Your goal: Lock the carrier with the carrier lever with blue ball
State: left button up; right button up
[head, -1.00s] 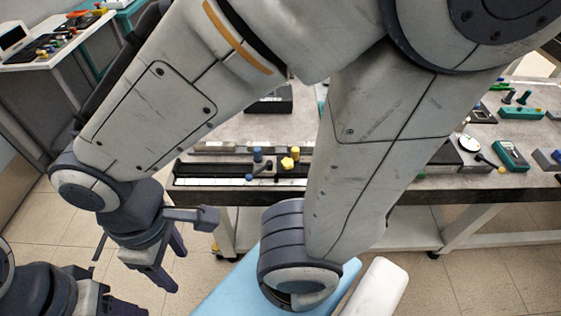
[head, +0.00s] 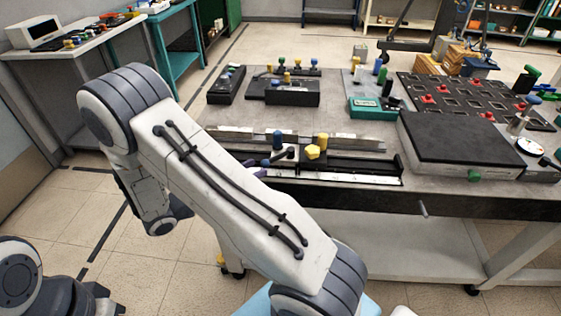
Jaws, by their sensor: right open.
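The carrier (head: 291,158) sits on a dark rail along the table's front edge. Its lever with a dark blue ball (head: 265,162) points left from it. A yellow star knob (head: 313,152) is right beside the carrier. A blue upright knob (head: 278,140) and a yellow one (head: 323,140) stand behind. My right gripper (head: 257,171) is mostly hidden behind my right forearm; only a small dark part shows close to the blue ball, and contact cannot be told. It is open. Dark parts of my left gripper (head: 82,298) show at the bottom left, its jaws unclear.
Dark boxes (head: 292,92), a teal box (head: 372,108) and a large black-topped box (head: 460,138) stand farther back and right on the table. A board with red knobs (head: 470,98) is behind. A side table (head: 85,47) is at the upper left.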

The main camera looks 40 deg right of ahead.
aim_at(288, 153)
jog(key=d, duration=0.3)
jog(key=s+d, duration=0.1)
jog(key=d, duration=0.5)
jog(key=shift+s+d, duration=0.15)
jog(key=shift+d, duration=0.05)
grip_shut()
jog(key=shift+s, duration=0.1)
dwell(1.0)
